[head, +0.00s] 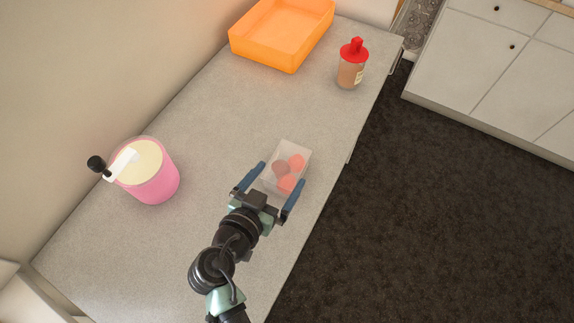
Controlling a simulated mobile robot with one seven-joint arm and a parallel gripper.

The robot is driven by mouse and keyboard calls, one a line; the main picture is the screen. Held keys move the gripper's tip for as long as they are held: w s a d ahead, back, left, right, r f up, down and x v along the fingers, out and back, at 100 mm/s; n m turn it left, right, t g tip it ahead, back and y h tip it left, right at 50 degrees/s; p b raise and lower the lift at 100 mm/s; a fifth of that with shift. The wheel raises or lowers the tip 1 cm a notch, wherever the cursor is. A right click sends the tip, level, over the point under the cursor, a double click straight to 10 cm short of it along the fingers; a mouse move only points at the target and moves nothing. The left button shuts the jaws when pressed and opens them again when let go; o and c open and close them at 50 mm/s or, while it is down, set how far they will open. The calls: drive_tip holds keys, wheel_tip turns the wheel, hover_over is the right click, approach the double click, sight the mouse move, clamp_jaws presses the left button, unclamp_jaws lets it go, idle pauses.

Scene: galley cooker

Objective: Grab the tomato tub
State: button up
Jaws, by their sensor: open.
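The tomato tub (294,150) is a small clear box with several red tomatoes inside. It sits on the grey counter near its right edge. My gripper (281,174) is open, with one blue finger on each side of the tub's near part. I cannot tell whether the fingers touch the tub. Part of the tub's near end is hidden by my gripper.
A pink tub (152,182) with pale contents and a dark-handled utensil (122,164) stands to the left. An orange tray (262,50) lies at the back. A red-capped bottle (351,73) stands near the right edge of the counter (205,120). Dark floor lies beyond.

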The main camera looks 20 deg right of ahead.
sight(284, 169)
drive_tip(key=p+x, duration=0.1)
drive_tip(key=x, duration=0.3)
drive_tip(key=shift+w+d+p, duration=0.15)
drive_tip(key=shift+w+p, duration=0.1)
drive_tip(key=shift+p, duration=0.05)
drive_tip(key=shift+w+d+f, duration=0.2)
drive_tip(key=shift+d+f, duration=0.05)
drive_tip(key=shift+r, duration=0.1)
drive_tip(key=c, duration=1.3)
